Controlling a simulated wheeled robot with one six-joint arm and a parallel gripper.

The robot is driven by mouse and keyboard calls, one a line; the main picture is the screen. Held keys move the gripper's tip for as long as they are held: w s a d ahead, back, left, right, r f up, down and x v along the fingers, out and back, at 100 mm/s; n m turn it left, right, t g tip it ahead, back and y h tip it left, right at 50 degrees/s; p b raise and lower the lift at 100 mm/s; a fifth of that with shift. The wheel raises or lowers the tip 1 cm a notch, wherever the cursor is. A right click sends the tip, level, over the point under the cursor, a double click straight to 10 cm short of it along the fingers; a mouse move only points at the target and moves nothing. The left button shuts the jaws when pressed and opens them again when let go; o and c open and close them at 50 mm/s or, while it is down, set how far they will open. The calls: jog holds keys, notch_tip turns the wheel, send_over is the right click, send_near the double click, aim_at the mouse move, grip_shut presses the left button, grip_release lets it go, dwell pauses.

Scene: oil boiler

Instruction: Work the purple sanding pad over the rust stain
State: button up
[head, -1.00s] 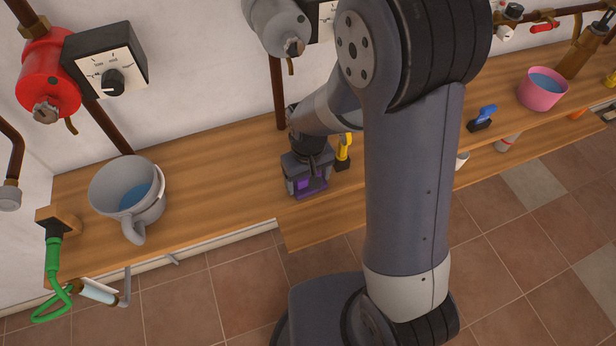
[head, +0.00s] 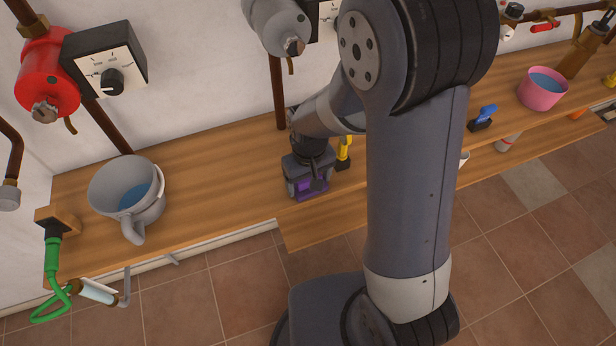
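My gripper (head: 308,184) is low over the wooden bench, left of my upright arm, pointing down. Something purple, which looks like the sanding pad (head: 304,188), shows at the gripper's fingers, close to the bench top near its front edge. The gripper body and fingers hide most of the pad. I cannot tell whether the fingers are closed on it or only around it. I see no rust stain; the bench under and behind the gripper is partly hidden.
A yellow-handled tool (head: 343,153) stands just right of my gripper. The bench (head: 225,190) is clear to the left, up to a grey pot (head: 130,195) of blue liquid. A blue-handled tool (head: 482,117) and pink bowl (head: 542,90) stand right. Boiler pipes line the wall.

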jog(key=shift+s+d, duration=0.1)
jog(key=shift+s, duration=0.3)
jog(key=shift+w+a, duration=0.2)
jog(key=shift+w, duration=0.45)
jog(key=shift+w+a, duration=0.15)
jog(key=shift+w, duration=0.45)
jog(key=shift+s+d, duration=0.2)
jog(key=shift+s, duration=0.4)
jog(key=shift+s+d, duration=0.15)
jog(key=shift+s, duration=0.4)
jog(key=shift+w+a+f, duration=0.1)
jog(key=shift+w+a, duration=0.05)
jog(key=shift+w, duration=0.4)
jog(key=shift+w+a, duration=0.15)
jog(key=shift+w, duration=0.4)
jog(key=shift+s+d, duration=0.15)
jog(key=shift+s, duration=0.45)
jog(key=shift+s+d, duration=0.15)
jog(key=shift+s, duration=0.45)
jog(key=shift+w+a, duration=0.15)
jog(key=shift+w, duration=0.5)
jog(key=shift+r, duration=0.2)
